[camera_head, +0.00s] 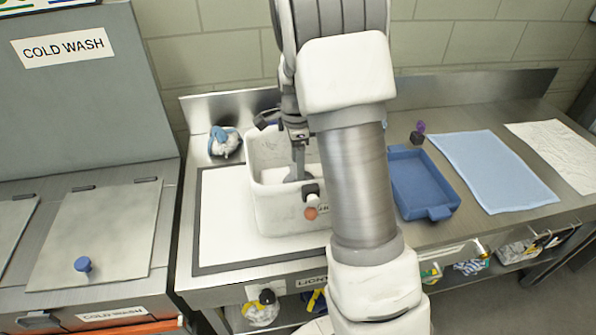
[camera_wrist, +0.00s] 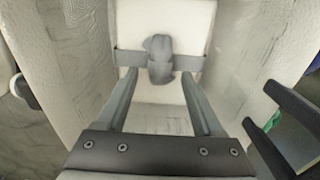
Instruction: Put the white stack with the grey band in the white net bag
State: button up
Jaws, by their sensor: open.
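The white stack with the grey band (camera_wrist: 165,22) lies inside a white bin (camera_head: 290,215). A grey knob or knot stands up from the middle of its band. My gripper (camera_head: 298,176) reaches down into the bin. In the wrist view my gripper (camera_wrist: 158,78) is open, with its fingertips near the two sides of the stack; I cannot tell whether they touch it. The stack is hidden or not clearly visible in the head view. A whitish bag (camera_head: 262,312) with yellow and black parts sits below the counter front; I cannot tell for certain that it is the net bag.
The bin walls (camera_wrist: 75,60) rise close around my gripper. A blue tray (camera_head: 425,185), a light blue cloth (camera_head: 492,170) and a white cloth (camera_head: 560,150) lie to the right. A blue-and-white bundle (camera_head: 224,142) sits behind left. A grey cold-wash unit (camera_head: 75,110) stands left.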

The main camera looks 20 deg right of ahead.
notch_tip(320, 180, up, 7)
jog(key=shift+f, duration=0.15)
jog(key=shift+a+r, duration=0.15)
jog(key=shift+r, duration=0.5)
jog(key=s+a+r+n, duration=0.1)
jog(key=r, duration=0.1)
jog(key=s+a+r+n+t, duration=0.1)
jog(key=s+r+n, duration=0.1)
jog(key=s+a+r+n, duration=0.1)
jog(key=s+r, duration=0.1)
jog(key=shift+s+r+n, duration=0.1)
jog(key=shift+r+n, duration=0.05)
jog(key=shift+n, duration=0.25)
jog(key=s+a+r+n+t, duration=0.2)
jog(key=s+a+n, duration=0.1)
jog(key=s+n, duration=0.4)
jog(key=s+a+r+n+t, duration=0.2)
jog(key=s+n, duration=0.6)
jog(key=s, duration=0.4)
jog(key=shift+a+r+n+t, duration=0.3)
jog(key=shift+a+r, duration=0.1)
jog(key=shift+a, duration=0.4)
jog(key=shift+s+d, duration=0.1)
jog(key=shift+d, duration=0.05)
